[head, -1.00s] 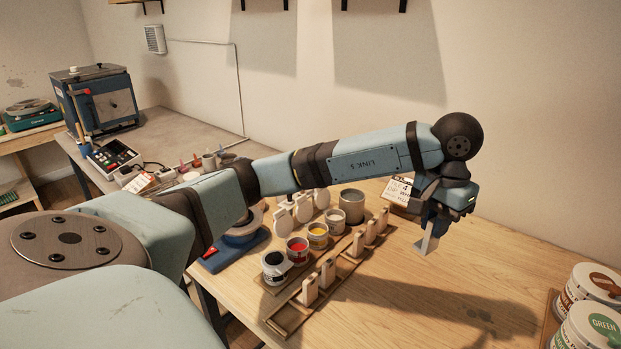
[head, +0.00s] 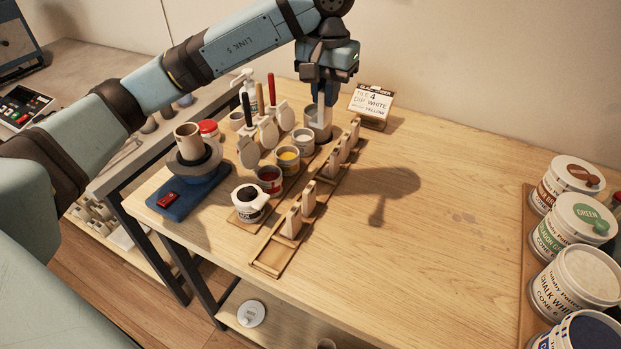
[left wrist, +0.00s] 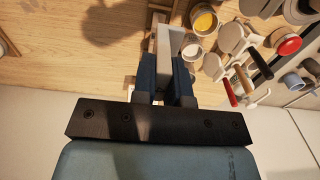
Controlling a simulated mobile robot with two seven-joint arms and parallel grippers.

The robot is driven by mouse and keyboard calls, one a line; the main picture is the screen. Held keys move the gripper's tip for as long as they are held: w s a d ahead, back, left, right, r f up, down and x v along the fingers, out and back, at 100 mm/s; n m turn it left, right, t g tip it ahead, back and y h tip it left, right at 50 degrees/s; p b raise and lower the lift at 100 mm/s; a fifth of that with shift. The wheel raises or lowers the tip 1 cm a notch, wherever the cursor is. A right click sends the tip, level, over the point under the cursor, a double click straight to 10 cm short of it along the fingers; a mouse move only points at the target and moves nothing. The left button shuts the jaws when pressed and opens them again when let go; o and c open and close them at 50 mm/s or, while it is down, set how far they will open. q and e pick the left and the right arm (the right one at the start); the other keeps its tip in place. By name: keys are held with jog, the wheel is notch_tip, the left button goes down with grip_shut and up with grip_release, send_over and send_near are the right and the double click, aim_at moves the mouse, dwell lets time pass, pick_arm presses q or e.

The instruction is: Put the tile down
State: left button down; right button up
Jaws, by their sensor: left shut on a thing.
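My left gripper (head: 325,88) points down and is shut on a pale, flat tile (head: 326,116), which hangs upright below the fingers. In the head view the tile overlaps the grey pot (head: 312,118) at the far end of the cup row; its exact height is hard to tell. In the left wrist view the tile (left wrist: 163,48) stands between the two fingers (left wrist: 166,85). The long wooden rack (head: 270,257) is beside the cups and carries several upright tiles (head: 293,220), with gaps between some. My right gripper is not in view.
Glaze cups stand left of the rack, including black (head: 249,201), red (head: 268,180) and yellow (head: 288,160). Paddle-like tools (head: 268,132) stand behind them. A card (head: 371,101) reads "TILE 4 DIP WHITE". Large tubs (head: 575,275) line the right. The middle table is clear.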

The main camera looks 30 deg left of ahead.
aim_at(325, 124)
pick_arm(q)
notch_tip(325, 124, down, 19)
jog(key=shift+r+p, duration=0.15)
jog(key=shift+p, duration=0.15)
jog(key=shift+f+b, duration=0.25)
jog(key=shift+b, duration=0.1)
jog(key=c, duration=1.1)
grip_release()
jog(key=shift+r, duration=0.1)
jog(key=shift+c, duration=0.2)
jog(key=shift+r, duration=0.1)
jog(key=shift+d+r+p, duration=0.1)
jog(key=shift+r+p, duration=0.1)
jog(key=shift+p, duration=0.3)
notch_tip(325, 124, up, 12)
jog(key=shift+f+b, duration=0.1)
jog(key=shift+b, duration=0.4)
